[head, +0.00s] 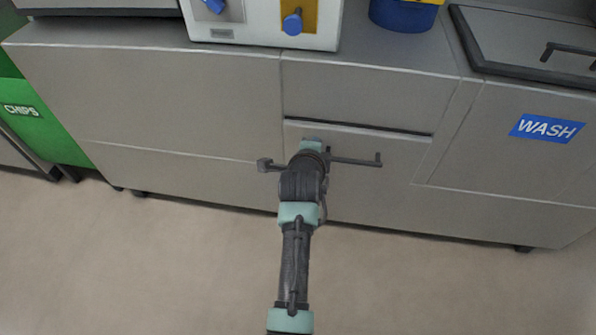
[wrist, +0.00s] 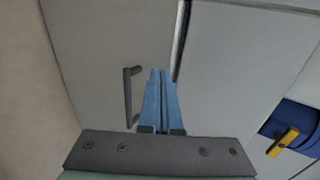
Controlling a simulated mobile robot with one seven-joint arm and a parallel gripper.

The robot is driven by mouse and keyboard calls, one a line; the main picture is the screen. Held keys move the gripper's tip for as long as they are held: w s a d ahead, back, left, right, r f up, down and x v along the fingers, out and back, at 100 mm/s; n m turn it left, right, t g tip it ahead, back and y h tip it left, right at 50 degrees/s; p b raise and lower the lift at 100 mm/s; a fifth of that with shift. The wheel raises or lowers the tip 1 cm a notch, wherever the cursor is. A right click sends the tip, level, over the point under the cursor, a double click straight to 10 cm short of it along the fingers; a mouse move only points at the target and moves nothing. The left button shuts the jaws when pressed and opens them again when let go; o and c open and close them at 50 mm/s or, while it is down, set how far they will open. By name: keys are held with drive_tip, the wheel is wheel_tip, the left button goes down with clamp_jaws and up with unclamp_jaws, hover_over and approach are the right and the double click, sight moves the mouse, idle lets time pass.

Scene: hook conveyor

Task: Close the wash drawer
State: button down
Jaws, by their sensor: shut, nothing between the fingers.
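The drawer front (head: 400,160) is a grey panel in the middle of the counter, left of the blue WASH label (head: 546,128). A dark gap runs along its top edge, so it stands slightly open. Its dark bar handle (head: 355,160) is partly hidden behind my arm. In the wrist view the handle (wrist: 130,98) is left of my gripper (wrist: 160,72), clear of the blue fingers. The fingers are shut and empty, pointing at the drawer front (wrist: 95,45) between the handle and the dark gap. I cannot tell if the tips touch the panel. The head view hides the fingers.
A grey panel (head: 370,92) lies above the drawer. A white box with blue knobs (head: 265,20) and a blue tub (head: 403,14) stand on the counter. A dark-framed lid with a handle (head: 570,50) is at the right. A green CHIPS unit (head: 40,130) stands left. The floor in front is clear.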

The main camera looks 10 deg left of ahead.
drive_tip(key=p+v, duration=0.3)
drive_tip(key=v, duration=0.6)
wheel_tip(320, 180, up, 33)
drive_tip(key=d+n+t, duration=0.3)
drive_tip(key=n+t, duration=0.5)
drive_tip(key=n, duration=0.1)
drive_tip(key=s+d+r+n+t+p, duration=0.1)
drive_tip(key=s+r+n+t, duration=0.35)
drive_tip(key=s+r, duration=0.65)
drive_tip(key=s+d+r+n+t+p, duration=0.1)
drive_tip(key=s+r+n+t, duration=0.35)
drive_tip(key=r, duration=0.95)
wheel_tip(320, 180, up, 26)
drive_tip(key=g+p, duration=0.1)
drive_tip(key=p, duration=2.5)
drive_tip(key=shift+s+f+g, duration=0.15)
drive_tip(key=shift+s+g, duration=0.15)
drive_tip(key=shift+s, duration=0.1)
drive_tip(key=shift+f, duration=0.1)
